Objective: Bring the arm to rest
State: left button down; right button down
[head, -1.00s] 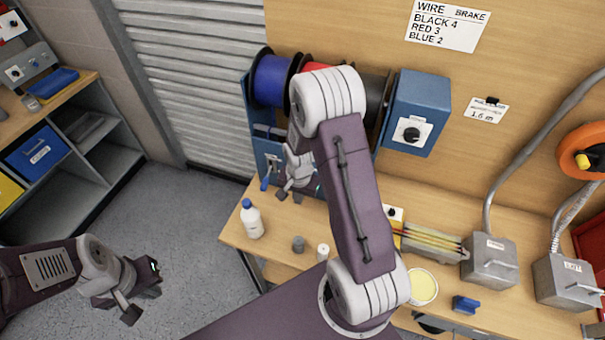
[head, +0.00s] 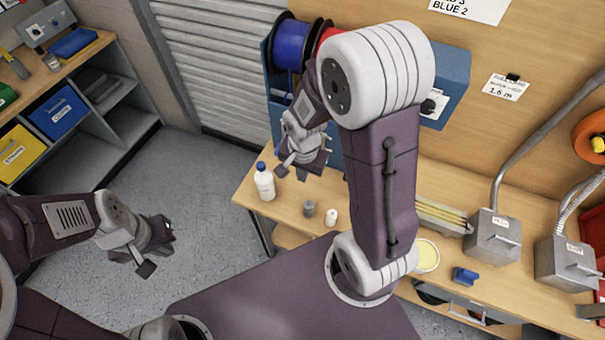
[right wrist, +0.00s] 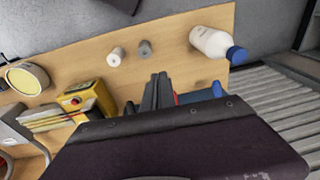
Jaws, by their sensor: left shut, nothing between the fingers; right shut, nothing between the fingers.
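My right gripper (head: 292,172) is shut and empty. In the head view it hangs over the left part of the workbench, just right of the white bottle with the blue cap (head: 264,182). In the right wrist view its closed fingers (right wrist: 158,92) point over the bench with nothing between them, and the bottle (right wrist: 212,43) lies off to their right. My right arm is bent, its upper links covering part of the spool rack. My left gripper (head: 146,262) is shut and empty, held over the grey floor at the lower left.
The workbench (head: 330,190) carries a grey cylinder (head: 308,208), a white cylinder (head: 331,217), a yellow-topped round tub (head: 427,255) and grey metal boxes (head: 493,236). A blue spool (head: 291,46) stands behind. Shelves (head: 95,118) stand left. Floor between is clear.

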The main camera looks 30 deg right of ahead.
jog(key=s+a+n+b, duration=0.1)
jog(key=s+n+b, duration=0.2)
jog(key=s+n, duration=0.3)
jog(key=n, duration=0.3)
jog(key=shift+a+n+y, duration=0.3)
jog(key=shift+a, duration=0.1)
dwell(1.9)
